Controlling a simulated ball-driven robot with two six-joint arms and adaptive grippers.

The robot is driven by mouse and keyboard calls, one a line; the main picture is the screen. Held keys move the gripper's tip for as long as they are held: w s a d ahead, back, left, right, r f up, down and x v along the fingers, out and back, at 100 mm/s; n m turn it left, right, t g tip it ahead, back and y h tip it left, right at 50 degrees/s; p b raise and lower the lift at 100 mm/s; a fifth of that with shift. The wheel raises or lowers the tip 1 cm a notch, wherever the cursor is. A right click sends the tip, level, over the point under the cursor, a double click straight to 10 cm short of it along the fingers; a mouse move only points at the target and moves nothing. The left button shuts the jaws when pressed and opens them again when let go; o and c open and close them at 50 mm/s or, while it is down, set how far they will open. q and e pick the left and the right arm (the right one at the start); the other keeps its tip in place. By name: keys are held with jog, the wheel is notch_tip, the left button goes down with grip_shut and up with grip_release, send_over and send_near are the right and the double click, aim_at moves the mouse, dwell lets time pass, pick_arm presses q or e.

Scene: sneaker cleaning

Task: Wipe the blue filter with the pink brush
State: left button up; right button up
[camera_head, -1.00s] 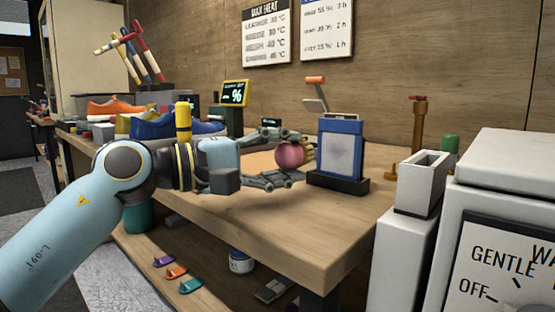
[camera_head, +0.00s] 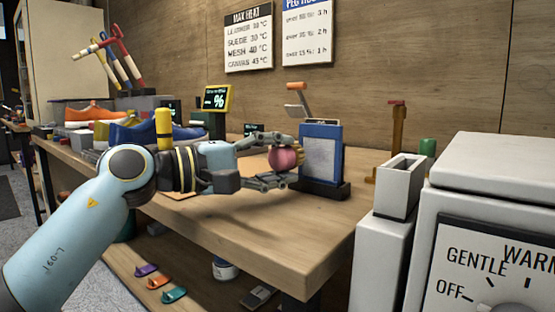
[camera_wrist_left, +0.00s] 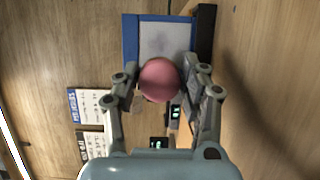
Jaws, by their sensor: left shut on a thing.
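The blue filter (camera_head: 321,128), a blue frame with a pale grey panel, stands upright in a dark base on the workbench. My left gripper (camera_head: 283,158) is shut on the pink brush (camera_head: 283,159), whose round pink body shows between the fingers. The brush's tan bristle side faces the filter and is very close to the filter's left edge; I cannot tell whether they touch. In the left wrist view the pink brush (camera_wrist_left: 160,80) overlaps the lower part of the filter's grey panel (camera_wrist_left: 168,38). My right gripper is not in view.
An orange-handled tool (camera_head: 296,95) rises behind the filter, and a brown post (camera_head: 397,140) stands right of it. A white machine (camera_head: 490,230) fills the right. Sneakers (camera_head: 150,132) and a lit display (camera_head: 216,98) stand left. The bench front (camera_head: 290,225) is clear.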

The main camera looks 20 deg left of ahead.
pick_arm(q)
jog(key=shift+w+d+b, duration=0.2)
jog(key=shift+w+b, duration=0.05)
jog(key=shift+w, duration=0.3)
jog(key=shift+w+d+b, duration=0.15)
jog(key=shift+w+b, duration=0.05)
jog(key=shift+w, duration=0.3)
jog(key=shift+s+d, duration=0.35)
jog(key=shift+d, duration=0.45)
jog(key=shift+s+d, duration=0.35)
jog(key=shift+d, duration=0.45)
jog(key=shift+s+d, duration=0.25)
jog(key=shift+d, duration=0.55)
jog(key=shift+s+d, duration=0.25)
jog(key=shift+d, duration=0.55)
